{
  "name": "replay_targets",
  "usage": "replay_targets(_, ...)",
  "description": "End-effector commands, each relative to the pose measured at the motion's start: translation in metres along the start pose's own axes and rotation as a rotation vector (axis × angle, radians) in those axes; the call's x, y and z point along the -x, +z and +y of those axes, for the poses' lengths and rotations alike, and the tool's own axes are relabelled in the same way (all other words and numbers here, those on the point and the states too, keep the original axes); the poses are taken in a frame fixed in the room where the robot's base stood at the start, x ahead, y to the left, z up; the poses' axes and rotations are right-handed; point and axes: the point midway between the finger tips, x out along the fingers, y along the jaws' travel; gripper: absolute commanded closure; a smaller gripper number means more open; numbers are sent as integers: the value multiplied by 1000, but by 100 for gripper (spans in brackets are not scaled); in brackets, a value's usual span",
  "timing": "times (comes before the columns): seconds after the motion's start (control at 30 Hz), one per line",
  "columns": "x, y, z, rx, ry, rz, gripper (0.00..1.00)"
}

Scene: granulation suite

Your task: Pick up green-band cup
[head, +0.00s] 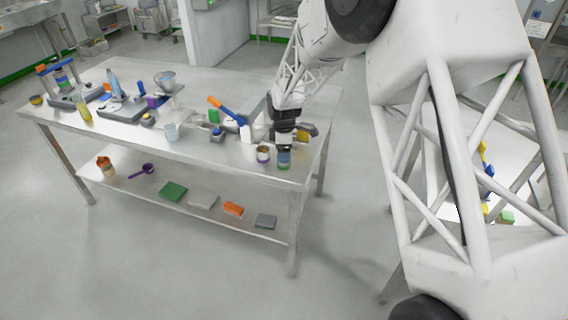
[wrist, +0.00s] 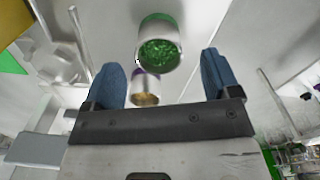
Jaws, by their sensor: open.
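The green-band cup (head: 284,166) stands near the front right edge of the steel table, with its green band low on its side. In the wrist view the cup (wrist: 158,22) is pale, with green granules inside, and lies just beyond the fingertips, roughly centred between them. My gripper (head: 284,152) is directly over it in the head view, and a blue finger hides its upper part. In the wrist view my gripper (wrist: 159,66) is open, with blue fingers apart and nothing held. I cannot tell whether a finger touches the cup.
A purple-band cup (head: 263,154) with brownish contents stands close left of it; it also shows in the wrist view (wrist: 145,88). The lower shelf (head: 150,190) holds several flat blocks.

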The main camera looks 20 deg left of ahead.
Motion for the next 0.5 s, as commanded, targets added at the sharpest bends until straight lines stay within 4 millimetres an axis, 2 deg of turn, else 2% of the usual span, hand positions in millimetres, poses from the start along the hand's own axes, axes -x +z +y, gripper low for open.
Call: replay_targets(0.5,-47,1,1,0,-1,0,18)
